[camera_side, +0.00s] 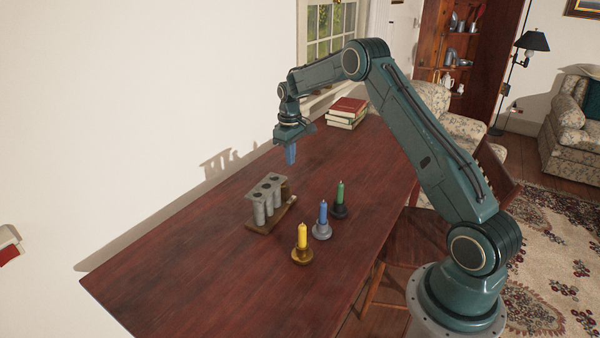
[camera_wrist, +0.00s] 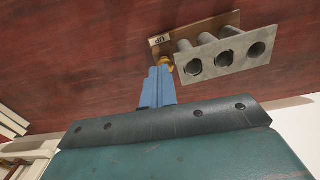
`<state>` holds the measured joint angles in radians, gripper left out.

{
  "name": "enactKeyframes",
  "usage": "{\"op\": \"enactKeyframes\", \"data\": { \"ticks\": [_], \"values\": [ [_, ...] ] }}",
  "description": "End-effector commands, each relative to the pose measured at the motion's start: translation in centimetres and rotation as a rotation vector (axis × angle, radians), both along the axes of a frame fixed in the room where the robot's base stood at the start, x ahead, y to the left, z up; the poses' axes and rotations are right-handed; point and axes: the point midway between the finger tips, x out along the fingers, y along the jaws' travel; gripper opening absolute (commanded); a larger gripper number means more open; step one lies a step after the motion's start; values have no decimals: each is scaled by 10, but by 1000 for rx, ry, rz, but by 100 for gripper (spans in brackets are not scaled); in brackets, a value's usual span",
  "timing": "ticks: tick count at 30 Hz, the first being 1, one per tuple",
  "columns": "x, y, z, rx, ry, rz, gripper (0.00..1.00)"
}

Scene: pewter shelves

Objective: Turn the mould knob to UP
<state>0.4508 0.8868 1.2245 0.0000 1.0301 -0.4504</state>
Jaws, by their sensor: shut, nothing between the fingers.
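The grey metal mould (camera_side: 259,208) has a row of upright tubes under a top plate and stands on a wooden base (camera_side: 281,220). In the wrist view the mould's top plate (camera_wrist: 226,53) shows round holes. A small brass-coloured knob (camera_wrist: 167,61) sits at the end of the mould, partly covered by my fingers. A pale label reading UP (camera_wrist: 160,40) is on the wood near it. My gripper (camera_side: 291,162) has blue fingers, shut and empty, held above the table. In the wrist view my gripper (camera_wrist: 160,69) overlaps the knob's edge; contact cannot be told. The knob's pointing direction is unclear.
Yellow (camera_side: 302,238), blue (camera_side: 323,214) and green (camera_side: 340,195) candles stand in holders to the right of the mould. A stack of books (camera_side: 347,112) lies at the back of the table. The wooden table (camera_side: 190,270) is clear at the front left.

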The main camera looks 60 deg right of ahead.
Motion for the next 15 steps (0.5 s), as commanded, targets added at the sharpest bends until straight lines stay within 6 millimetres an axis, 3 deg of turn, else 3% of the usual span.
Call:
{"op": "enactKeyframes", "data": {
  "ticks": [8,15],
  "values": [
    [0,0,-3,0,1,-1,0],
    [0,0,-17,1,2,0,0]
  ]
}}
